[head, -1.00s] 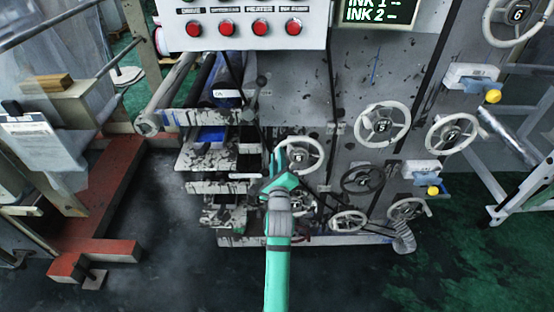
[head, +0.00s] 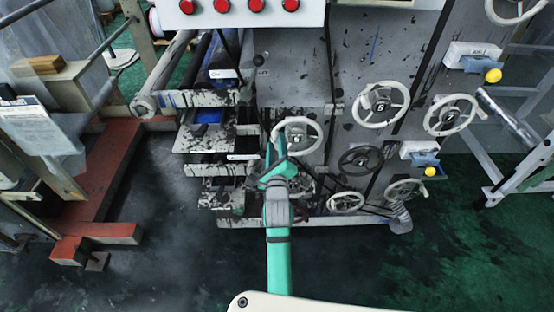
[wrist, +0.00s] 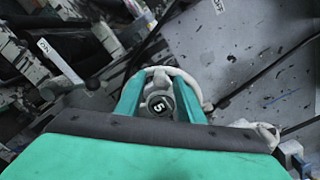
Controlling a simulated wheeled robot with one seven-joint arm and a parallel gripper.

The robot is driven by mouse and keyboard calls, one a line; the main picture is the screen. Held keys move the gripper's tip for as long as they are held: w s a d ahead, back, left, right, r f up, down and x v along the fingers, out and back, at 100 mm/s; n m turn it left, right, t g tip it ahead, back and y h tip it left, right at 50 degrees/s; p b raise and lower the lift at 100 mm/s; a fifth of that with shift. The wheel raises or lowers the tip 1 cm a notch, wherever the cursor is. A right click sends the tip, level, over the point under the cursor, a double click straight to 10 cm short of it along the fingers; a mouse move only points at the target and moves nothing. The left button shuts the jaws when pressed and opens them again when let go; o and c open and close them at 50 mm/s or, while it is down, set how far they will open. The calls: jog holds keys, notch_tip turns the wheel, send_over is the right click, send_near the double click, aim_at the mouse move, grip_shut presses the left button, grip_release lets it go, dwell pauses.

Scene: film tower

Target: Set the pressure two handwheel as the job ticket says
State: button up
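My gripper (head: 277,150) is at the left side of a white handwheel (head: 315,128), low on the grey machine. I cannot tell whether the fingers touch the rim. Other white handwheels are to the right: one upper middle (head: 381,104) and one farther right (head: 452,115). No label naming pressure two is readable. A sheet of paper (head: 38,128) at the left is too small to read.
A dark handwheel (head: 361,160) and a low white one (head: 346,202) are close to the right of my gripper. Ink-stained trays (head: 205,140) are to the left. The floor in front is clear.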

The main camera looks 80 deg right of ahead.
jog(key=s+a, duration=0.1)
jog(key=a, duration=0.6)
jog(key=shift+s+a, duration=0.2)
jog(key=shift+a, duration=0.1)
dwell(0.3)
jog(key=w+a+f+n+t+y, duration=0.25)
jog(key=w+a+n, duration=0.25)
jog(key=a+n, duration=0.3)
jog(key=w+a+f+n+t+y, duration=0.2)
jog(key=w+a+f+n+t, duration=0.2)
jog(key=a+n, duration=0.4)
jog(key=w+a+f+n+t+y, duration=0.35)
jog(key=w+a+n, duration=0.2)
jog(key=a, duration=0.45)
jog(key=s+a+n+y, duration=0.3)
jog(key=a+n, duration=0.4)
jog(key=a, duration=0.3)
jog(key=s+a+n+t+y, duration=0.1)
jog(key=s+a+n+y, duration=0.2)
jog(key=a+n, duration=0.3)
jog(key=s+a+n+t+y, duration=0.1)
jog(key=s+a+n+y, duration=0.2)
jog(key=a+n, duration=0.4)
jog(key=s+a, duration=0.1)
jog(key=a, duration=0.7)
jog(key=shift+s+a+r+n+y, duration=0.25)
jog(key=shift+s+a+n+y, duration=0.05)
jog(key=shift+n+y, duration=0.1)
